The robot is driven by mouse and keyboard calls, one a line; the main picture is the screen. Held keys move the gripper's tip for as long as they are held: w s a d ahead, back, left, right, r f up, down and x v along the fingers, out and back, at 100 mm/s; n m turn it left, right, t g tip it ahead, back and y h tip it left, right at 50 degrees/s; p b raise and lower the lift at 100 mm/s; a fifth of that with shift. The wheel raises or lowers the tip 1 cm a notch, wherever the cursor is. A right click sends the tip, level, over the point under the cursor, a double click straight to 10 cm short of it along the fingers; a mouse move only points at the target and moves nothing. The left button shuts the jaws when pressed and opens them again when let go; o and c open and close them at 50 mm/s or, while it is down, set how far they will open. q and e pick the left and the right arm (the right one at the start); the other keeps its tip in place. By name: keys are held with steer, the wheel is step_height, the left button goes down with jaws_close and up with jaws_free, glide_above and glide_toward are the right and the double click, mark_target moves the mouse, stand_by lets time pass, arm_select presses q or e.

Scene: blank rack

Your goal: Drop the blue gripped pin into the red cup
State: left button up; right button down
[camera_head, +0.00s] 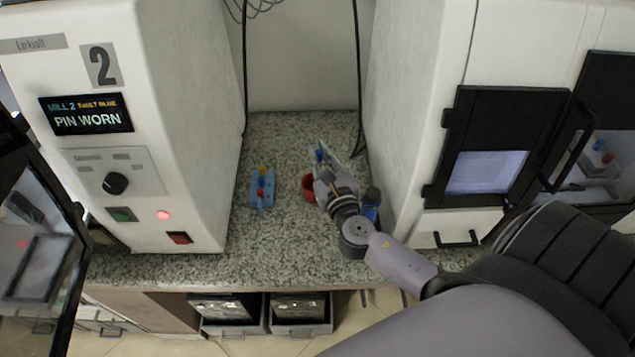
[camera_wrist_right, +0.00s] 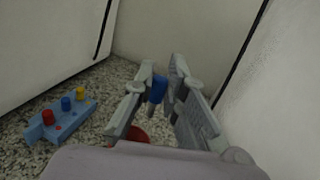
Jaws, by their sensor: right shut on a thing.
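My right gripper (camera_head: 325,160) reaches over the granite counter between the two machines. In the right wrist view, its fingers (camera_wrist_right: 160,82) are shut on a blue pin (camera_wrist_right: 158,90), held between the fingertips. The blue pin also shows in the head view (camera_head: 319,155). The red cup (camera_head: 308,187) stands on the counter below and left of the gripper, partly hidden by it. In the right wrist view, only part of the red cup (camera_wrist_right: 137,134) shows below the fingers. My left gripper is not in view.
A light blue rack (camera_head: 262,190) with red, blue and yellow pins stands left of the cup. A dark blue bottle-like object (camera_head: 372,198) stands to the right, beside my wrist. White machines (camera_head: 180,130) flank the counter (camera_head: 270,255); its front and back are clear.

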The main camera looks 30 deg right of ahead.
mark_target(320, 166)
steer(key=shift+w+d, duration=0.35)
steer(key=shift+f, duration=0.1)
steer(key=shift+f+h+b, duration=0.25)
steer(key=shift+h+b, duration=0.05)
steer(key=shift+b, duration=0.05)
steer(key=shift+f+b, duration=0.35)
step_height(320, 166, down, 4)
steer(key=b, duration=0.4)
steer(key=shift+d+r, duration=0.1)
arm_select(q)
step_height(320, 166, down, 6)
steer(key=b, duration=0.1)
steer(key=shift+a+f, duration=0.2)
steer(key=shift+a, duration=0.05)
arm_select(e)
steer(key=shift+f, duration=0.45)
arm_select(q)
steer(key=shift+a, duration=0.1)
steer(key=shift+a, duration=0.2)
arm_select(e)
steer(key=c, duration=1.5)
jaws_free()
steer(key=shift+c, duration=0.2)
